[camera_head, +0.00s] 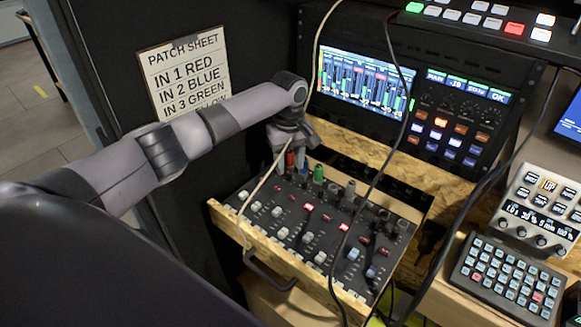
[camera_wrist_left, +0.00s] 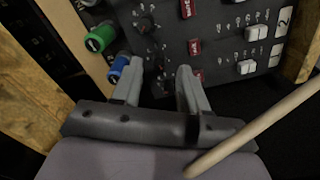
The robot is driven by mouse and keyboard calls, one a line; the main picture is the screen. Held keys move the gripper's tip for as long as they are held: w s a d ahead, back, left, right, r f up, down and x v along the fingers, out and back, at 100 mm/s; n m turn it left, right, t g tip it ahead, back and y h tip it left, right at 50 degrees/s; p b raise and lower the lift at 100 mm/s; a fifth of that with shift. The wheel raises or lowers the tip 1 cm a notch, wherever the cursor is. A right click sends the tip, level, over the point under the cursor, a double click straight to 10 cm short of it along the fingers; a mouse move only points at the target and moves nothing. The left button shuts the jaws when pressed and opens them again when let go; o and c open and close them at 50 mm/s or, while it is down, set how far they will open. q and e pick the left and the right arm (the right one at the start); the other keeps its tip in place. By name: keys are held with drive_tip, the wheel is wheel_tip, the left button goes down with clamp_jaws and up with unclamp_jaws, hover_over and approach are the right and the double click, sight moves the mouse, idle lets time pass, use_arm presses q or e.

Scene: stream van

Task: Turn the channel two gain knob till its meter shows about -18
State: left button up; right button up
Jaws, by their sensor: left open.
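My left gripper (camera_head: 288,170) is open and empty over the back left of the mixer panel (camera_head: 262,228). In the left wrist view its fingers (camera_wrist_left: 160,82) point at the dark panel, with the blue plug or knob (camera_wrist_left: 118,68) just left of the left finger. A green one (camera_wrist_left: 100,38) stands beyond it. Small dark knobs (camera_wrist_left: 145,23) sit beside them; I cannot tell which is the channel two gain. The meter screen (camera_head: 362,84) shows several green bars, with numbers too small to read. My right gripper is not in view.
The patch sheet (camera_head: 184,75) on the wall lists IN 1 RED, IN 2 BLUE, IN 3 GREEN. A black cable (camera_head: 375,185) hangs across the panel's right side. A button rack (camera_head: 455,125) stands behind, and a keypad (camera_head: 508,278) lies at right.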

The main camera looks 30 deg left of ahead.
sight(290, 176)
use_arm(q)
drive_tip(key=shift+f, duration=1.25)
clamp_jaws()
